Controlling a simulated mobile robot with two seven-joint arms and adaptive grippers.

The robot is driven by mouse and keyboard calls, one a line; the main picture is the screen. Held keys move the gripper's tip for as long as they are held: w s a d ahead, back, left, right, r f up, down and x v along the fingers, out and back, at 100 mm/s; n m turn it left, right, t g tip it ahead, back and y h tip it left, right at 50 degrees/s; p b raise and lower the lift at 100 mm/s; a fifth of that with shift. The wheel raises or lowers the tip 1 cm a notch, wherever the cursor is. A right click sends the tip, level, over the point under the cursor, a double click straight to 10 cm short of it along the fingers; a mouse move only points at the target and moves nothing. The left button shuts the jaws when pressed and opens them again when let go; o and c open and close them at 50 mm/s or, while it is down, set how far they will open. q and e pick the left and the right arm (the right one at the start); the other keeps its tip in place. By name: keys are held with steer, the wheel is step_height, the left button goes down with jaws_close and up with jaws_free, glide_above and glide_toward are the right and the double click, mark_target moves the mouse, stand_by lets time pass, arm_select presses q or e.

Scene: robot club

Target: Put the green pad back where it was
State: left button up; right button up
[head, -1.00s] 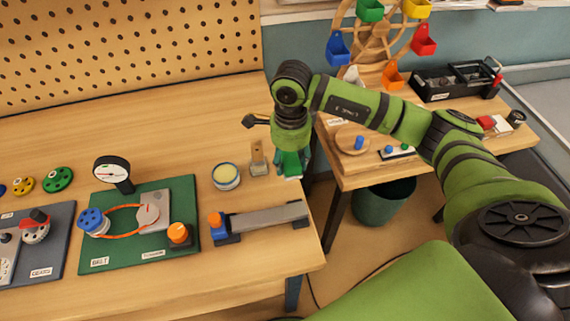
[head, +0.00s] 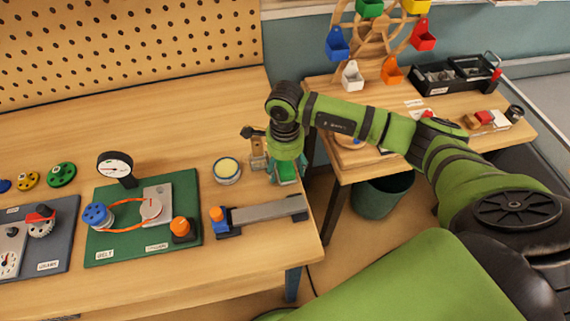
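My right gripper (head: 286,172) points down at the right end of the workbench (head: 150,122), beside a small upright wooden stand (head: 258,154). A green piece, which looks like the green pad (head: 284,173), shows between its fingers, low near the bench top. The fingers are small and partly covered by the wrist, and I cannot tell whether the pad touches the bench. My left gripper is not in view.
A round tin (head: 227,170) stands left of the gripper, and a grey bar with a blue-and-orange end (head: 262,214) lies in front. A green belt board (head: 128,246) is further left. A side table (head: 345,172) stands right, across a gap with a bin (head: 381,196).

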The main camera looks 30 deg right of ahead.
mark_target(285, 163)
steer(key=shift+r, duration=0.2)
step_height(285, 163, up, 12)
steer(key=b, duration=0.3)
stand_by(0.3)
